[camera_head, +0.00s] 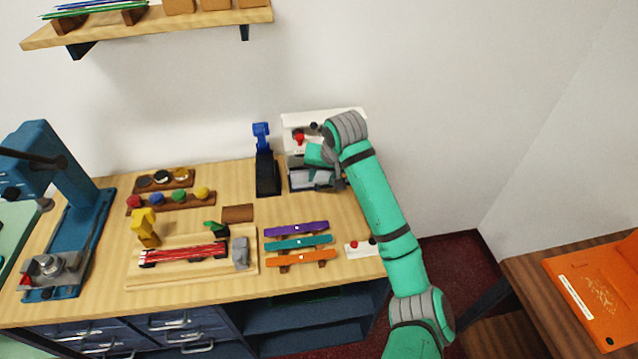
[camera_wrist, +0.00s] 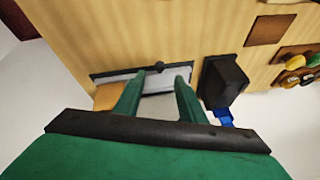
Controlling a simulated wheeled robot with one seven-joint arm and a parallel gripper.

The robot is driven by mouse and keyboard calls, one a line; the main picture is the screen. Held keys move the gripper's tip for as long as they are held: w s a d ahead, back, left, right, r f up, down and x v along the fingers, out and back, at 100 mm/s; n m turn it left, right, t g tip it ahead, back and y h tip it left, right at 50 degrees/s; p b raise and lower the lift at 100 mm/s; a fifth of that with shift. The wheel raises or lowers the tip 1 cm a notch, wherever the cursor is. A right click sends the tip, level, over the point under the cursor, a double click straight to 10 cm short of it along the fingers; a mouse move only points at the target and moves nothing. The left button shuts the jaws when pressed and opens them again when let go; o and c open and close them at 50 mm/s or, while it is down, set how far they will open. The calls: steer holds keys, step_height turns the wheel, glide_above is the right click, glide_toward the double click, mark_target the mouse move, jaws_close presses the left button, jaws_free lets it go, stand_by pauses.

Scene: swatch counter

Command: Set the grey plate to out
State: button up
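The grey plate (camera_head: 310,178) sits at the lower front of a white machine (camera_head: 294,122) at the back right of the counter, partly hidden by my arm. In the wrist view the plate (camera_wrist: 150,78) is a pale grey strip with a dark front edge and a small dark knob (camera_wrist: 159,66) at its middle. My gripper (camera_wrist: 157,80) is open, its two green fingers apart over the plate, with the knob just beyond the gap between the tips. I cannot tell whether the fingers touch the plate. In the head view the fingertips are hard to make out.
A black stand with a blue top (camera_head: 267,172) is close to the left of the machine. Purple, teal and orange bars (camera_head: 300,243) lie in front, beside a small white block with a red button (camera_head: 361,248). Bare counter lies between the machine and the bars.

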mark_target(317, 187)
steer(key=x, duration=0.6)
steer(key=shift+a+f, duration=0.2)
steer(key=shift+a, duration=0.1)
steer(key=shift+w+d+f, duration=0.2)
steer(key=shift+d+f, duration=0.15)
steer(key=shift+f, duration=0.05)
steer(key=shift+a, duration=0.1)
steer(key=shift+a, duration=0.1)
jaws_close()
